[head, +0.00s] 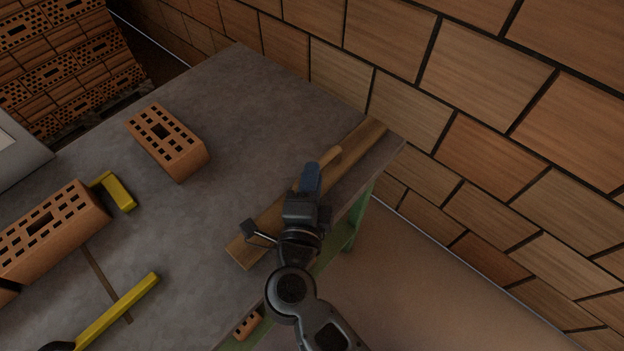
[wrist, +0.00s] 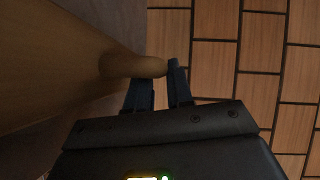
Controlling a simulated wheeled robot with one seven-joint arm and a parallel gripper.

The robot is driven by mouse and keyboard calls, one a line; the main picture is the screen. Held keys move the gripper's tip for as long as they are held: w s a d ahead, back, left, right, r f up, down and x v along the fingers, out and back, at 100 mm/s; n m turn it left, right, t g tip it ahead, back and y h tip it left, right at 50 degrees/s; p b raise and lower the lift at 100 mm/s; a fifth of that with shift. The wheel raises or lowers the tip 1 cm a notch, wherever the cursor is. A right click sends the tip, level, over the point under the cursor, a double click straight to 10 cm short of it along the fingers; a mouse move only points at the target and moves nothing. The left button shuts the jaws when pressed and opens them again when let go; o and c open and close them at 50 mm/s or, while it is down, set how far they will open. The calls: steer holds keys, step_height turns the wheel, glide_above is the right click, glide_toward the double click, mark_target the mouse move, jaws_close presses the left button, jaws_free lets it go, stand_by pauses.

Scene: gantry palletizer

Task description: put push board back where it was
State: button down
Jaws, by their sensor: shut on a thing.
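The push board (head: 353,157) is a long wooden plank with a raised wooden handle (head: 329,156). It lies along the right edge of the grey table, slanting from lower left to upper right. My gripper (head: 310,178) is over the middle of the board, with its blue fingers at the handle. In the wrist view, the fingers (wrist: 160,82) are at the end of the rounded handle (wrist: 131,65), shut on it. The board (wrist: 50,60) fills the left of that view. I cannot tell whether the board touches the table along its whole length.
On the grey table (head: 250,90) lie a perforated brick (head: 168,141), another brick (head: 52,233) at the left and yellow-handled tools (head: 118,192) (head: 135,298). A brick wall (head: 480,90) stands beyond the right edge. The table's upper middle is clear. Stacked bricks (head: 60,60) stand at upper left.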

steer(key=c, duration=1)
jaws_free()
steer(key=s, duration=0.8)
steer(key=s+a+r, duration=0.1)
steer(key=s, duration=0.3)
steer(key=s+d+r+n+t, duration=0.1)
steer(key=s+d+r+n, duration=0.15)
steer(key=d, duration=0.55)
steer(key=s+d+r+n+t, duration=0.2)
steer(key=s+d+r, duration=0.15)
steer(key=d, duration=0.35)
steer(key=s+d+r+n+g, duration=0.1)
steer(key=s+d+n, duration=0.2)
steer(key=s+n, duration=0.1)
steer(key=s+d+r+n+g+y, duration=0.1)
steer(key=s+d+n+g, duration=0.1)
steer(key=s, duration=0.5)
steer(key=s+d+r+n+g, duration=0.1)
steer(key=s+d+n+g, duration=0.1)
steer(key=s+d+n, duration=0.2)
steer(key=shift+s+d+r+n, duration=0.2)
steer(key=shift+s+n, duration=0.15)
steer(key=shift+n, duration=0.3)
steer(key=shift+s+d+r+n, duration=0.1)
steer(key=shift+s+d+n, duration=0.15)
steer(key=shift+n, duration=0.35)
